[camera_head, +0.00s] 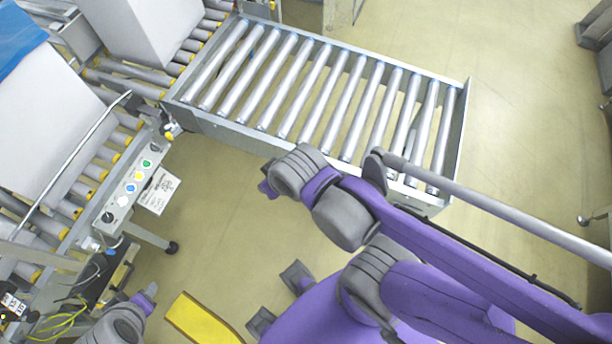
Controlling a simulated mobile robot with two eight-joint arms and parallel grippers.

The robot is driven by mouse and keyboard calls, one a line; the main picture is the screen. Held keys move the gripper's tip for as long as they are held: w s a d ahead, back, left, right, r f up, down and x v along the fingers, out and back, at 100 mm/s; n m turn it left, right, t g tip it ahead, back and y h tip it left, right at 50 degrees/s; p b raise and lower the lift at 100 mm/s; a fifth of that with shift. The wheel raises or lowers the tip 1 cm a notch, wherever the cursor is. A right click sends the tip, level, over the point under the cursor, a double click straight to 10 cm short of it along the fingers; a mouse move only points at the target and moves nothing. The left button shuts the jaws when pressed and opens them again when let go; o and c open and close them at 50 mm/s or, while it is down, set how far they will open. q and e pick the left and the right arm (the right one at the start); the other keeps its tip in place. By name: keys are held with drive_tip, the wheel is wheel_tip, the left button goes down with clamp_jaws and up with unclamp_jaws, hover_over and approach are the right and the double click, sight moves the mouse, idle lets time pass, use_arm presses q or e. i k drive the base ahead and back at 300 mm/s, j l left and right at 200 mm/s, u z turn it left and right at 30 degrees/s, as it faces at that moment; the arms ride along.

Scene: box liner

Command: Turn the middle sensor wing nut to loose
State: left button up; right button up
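I cannot make out a middle sensor or its wing nut for certain in the head view. A small yellow knob-like part (170,131) sits at the conveyor corner, too small to identify. My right arm comes in from the right, purple and grey, and its end (268,188) hangs in front of the roller table's near side. Its fingers cannot be made out. Part of my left arm shows at the bottom left, with a purple end (145,297) below the control panel. Its finger opening cannot be made out. I see nothing held by either arm.
A roller table (230,127) spans the upper middle. At left, a conveyor carries large white boxes (45,120) beside a control panel (130,187) with coloured buttons. Yellow cables (62,325) hang at bottom left. A yellow piece (205,320) lies low.

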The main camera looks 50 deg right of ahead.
sight(170, 125)
drive_tip(key=k, duration=0.25)
drive_tip(key=i+l, duration=0.1)
drive_tip(key=i, duration=0.55)
drive_tip(key=i+l+u, duration=0.1)
drive_tip(key=i, duration=0.55)
